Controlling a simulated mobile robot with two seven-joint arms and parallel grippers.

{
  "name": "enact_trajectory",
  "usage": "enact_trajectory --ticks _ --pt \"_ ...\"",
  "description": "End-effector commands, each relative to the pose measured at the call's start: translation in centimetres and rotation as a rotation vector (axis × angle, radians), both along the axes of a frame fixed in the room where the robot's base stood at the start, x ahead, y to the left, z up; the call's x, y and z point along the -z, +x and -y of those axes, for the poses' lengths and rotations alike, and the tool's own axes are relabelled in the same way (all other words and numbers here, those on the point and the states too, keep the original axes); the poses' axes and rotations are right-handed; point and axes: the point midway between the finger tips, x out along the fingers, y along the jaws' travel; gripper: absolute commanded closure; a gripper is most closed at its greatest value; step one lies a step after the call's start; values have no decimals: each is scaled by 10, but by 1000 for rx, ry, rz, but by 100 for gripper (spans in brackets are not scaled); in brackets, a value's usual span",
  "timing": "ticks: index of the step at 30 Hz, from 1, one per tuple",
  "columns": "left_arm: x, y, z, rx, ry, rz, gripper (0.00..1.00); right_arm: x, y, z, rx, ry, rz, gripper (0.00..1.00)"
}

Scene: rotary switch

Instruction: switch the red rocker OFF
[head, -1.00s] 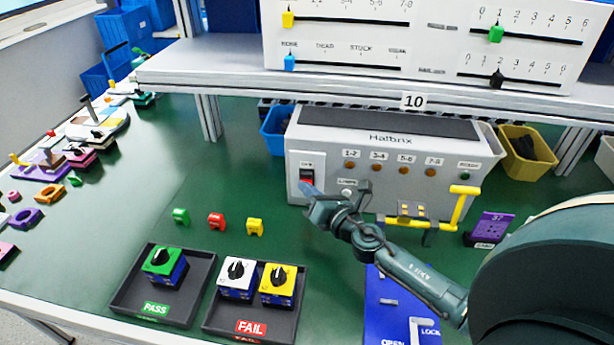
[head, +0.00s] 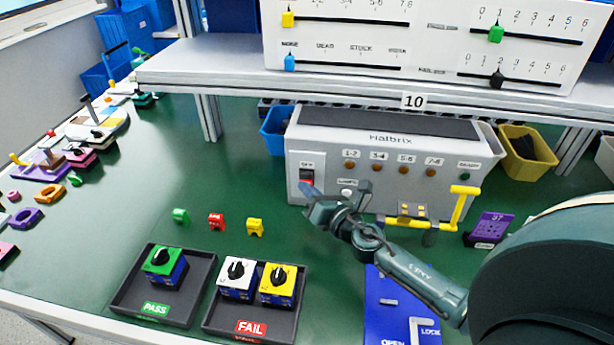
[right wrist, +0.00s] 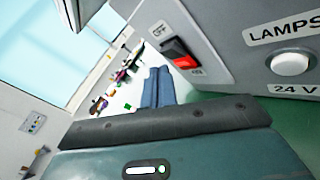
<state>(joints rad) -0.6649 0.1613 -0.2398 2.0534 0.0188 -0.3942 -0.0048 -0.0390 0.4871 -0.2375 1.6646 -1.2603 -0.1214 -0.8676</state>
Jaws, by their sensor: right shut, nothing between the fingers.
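The red rocker (head: 307,178) sits in a dark frame at the left end of the grey Halbrix box front. The right wrist view shows the rocker (right wrist: 182,54) between an OFF label and another label at its opposite end, too small to read surely. Its bright red face shows toward that other label, with a darker part toward OFF. My right gripper (head: 310,193) is shut and empty, its tips just below the rocker in the head view. In the right wrist view its fingers (right wrist: 158,88) lie beside the rocker; contact cannot be told. My left gripper is out of view.
A white LAMPS button (right wrist: 290,63) is beside the rocker. A yellow-handled clamp (head: 460,205) stands right of my gripper, and a blue plate (head: 385,325) lies below my arm. PASS (head: 190,312) and FAIL (head: 215,322) trays are at front left. A shelf (head: 220,62) overhangs behind.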

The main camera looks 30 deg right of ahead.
Motion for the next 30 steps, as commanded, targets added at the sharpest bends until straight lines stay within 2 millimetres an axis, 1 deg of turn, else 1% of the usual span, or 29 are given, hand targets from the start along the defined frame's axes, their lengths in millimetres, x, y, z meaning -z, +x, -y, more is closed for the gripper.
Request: enact_trajectory --ticks 8,17,30 --pt "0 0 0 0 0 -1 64 0 0 0 0 0 0 100" --pt "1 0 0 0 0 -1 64 -1 7 5 0 0 0 100" --pt "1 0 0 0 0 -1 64 -1 8 6 0 0 0 100"
